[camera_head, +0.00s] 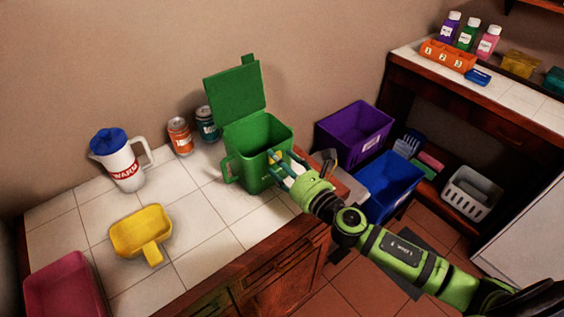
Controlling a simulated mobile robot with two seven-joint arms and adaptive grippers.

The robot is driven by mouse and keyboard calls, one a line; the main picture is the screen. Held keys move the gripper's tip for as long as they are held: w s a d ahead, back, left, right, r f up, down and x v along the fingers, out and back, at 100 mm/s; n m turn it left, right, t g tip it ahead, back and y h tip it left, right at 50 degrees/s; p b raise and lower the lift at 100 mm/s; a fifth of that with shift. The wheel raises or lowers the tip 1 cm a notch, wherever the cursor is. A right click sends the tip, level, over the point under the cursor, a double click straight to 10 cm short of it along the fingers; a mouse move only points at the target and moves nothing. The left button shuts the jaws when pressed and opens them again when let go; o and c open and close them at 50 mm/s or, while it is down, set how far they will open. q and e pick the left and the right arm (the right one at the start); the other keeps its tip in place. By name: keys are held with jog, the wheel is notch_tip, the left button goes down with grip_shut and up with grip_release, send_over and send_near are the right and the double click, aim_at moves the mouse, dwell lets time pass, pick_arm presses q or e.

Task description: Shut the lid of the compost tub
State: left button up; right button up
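The compost tub (252,140) is green and stands on the tiled counter near its right end, with a handle on its left side. Its lid (235,95) stands up open at the back of the tub, close to the wall, with a small tab on top. My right gripper (276,170) is at the tub's front right side, below the level of the raised lid. Its fingers look spread apart with nothing between them. Whether they touch the tub wall cannot be told. My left gripper is not in view.
An orange can (180,137) and a teal can (207,124) stand left of the tub. A white jug (124,168), a yellow scoop (140,230) and a pink tray (65,290) are further left. Purple (353,132) and blue (388,185) bins stand right, beyond the counter. Bare tiles lie front-left of the tub.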

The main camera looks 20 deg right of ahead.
grip_shut()
jog(key=shift+a, duration=0.1)
jog(key=shift+o, duration=0.4)
grip_release()
jog(key=v, duration=1.2)
jog(key=shift+w, duration=0.1)
